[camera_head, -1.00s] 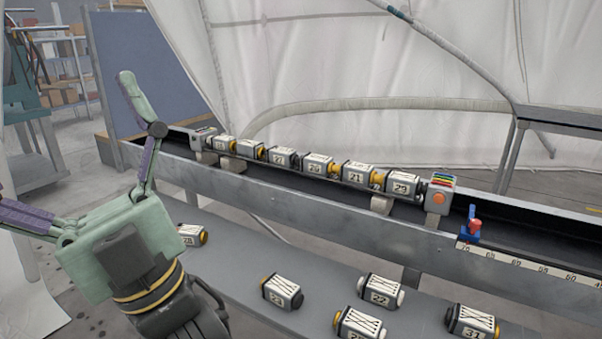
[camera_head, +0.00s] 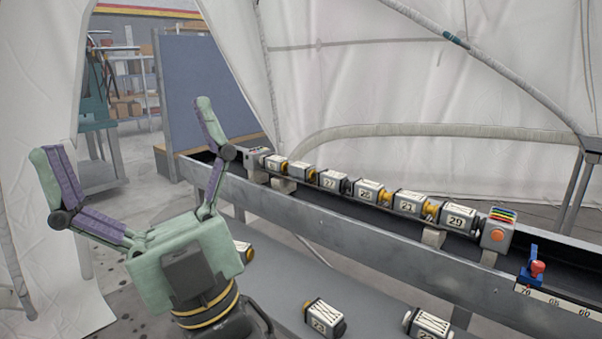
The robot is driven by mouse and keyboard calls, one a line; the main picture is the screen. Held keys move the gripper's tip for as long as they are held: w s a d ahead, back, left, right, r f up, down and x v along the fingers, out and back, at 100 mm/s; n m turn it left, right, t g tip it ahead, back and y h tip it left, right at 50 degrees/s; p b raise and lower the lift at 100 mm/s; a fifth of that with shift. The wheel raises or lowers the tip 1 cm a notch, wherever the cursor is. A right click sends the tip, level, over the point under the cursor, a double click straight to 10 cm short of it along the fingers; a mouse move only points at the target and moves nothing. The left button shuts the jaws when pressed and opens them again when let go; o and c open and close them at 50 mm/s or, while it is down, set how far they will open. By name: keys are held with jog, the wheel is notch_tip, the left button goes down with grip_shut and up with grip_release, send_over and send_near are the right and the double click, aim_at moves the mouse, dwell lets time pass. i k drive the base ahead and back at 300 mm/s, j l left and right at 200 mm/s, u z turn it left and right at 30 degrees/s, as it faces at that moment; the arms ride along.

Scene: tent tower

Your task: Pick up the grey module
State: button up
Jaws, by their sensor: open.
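Several pale grey, numbered modules are in view, and I cannot tell which one is the task's grey module. On the lower shelf lie module 23 (camera_head: 323,318), a module at the bottom edge (camera_head: 427,324) that is partly cut off, and a module (camera_head: 243,250) mostly hidden behind my gripper. More modules stand in a row on the rail, among them module 29 (camera_head: 457,216) and module 21 (camera_head: 408,204). My gripper (camera_head: 128,135) is open and empty, raised at the left with its fingers spread wide. It is apart from all modules.
A long grey trough (camera_head: 360,238) runs across the view above the lower shelf (camera_head: 285,277). An end block (camera_head: 497,235) with coloured stripes and a red-blue slider (camera_head: 536,268) are at the right. A blue panel (camera_head: 205,95) stands behind. White tent fabric encloses the back.

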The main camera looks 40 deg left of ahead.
aim_at(301, 171)
jog(key=u, duration=2.55)
jog(key=i+l, duration=0.15)
jog(key=l, duration=0.3)
jog(key=i+l+u, duration=0.1)
jog(key=l, duration=0.3)
jog(key=i+l, duration=0.1)
jog(key=l, duration=0.35)
jog(key=i+l+u, duration=0.1)
jog(key=l, duration=0.3)
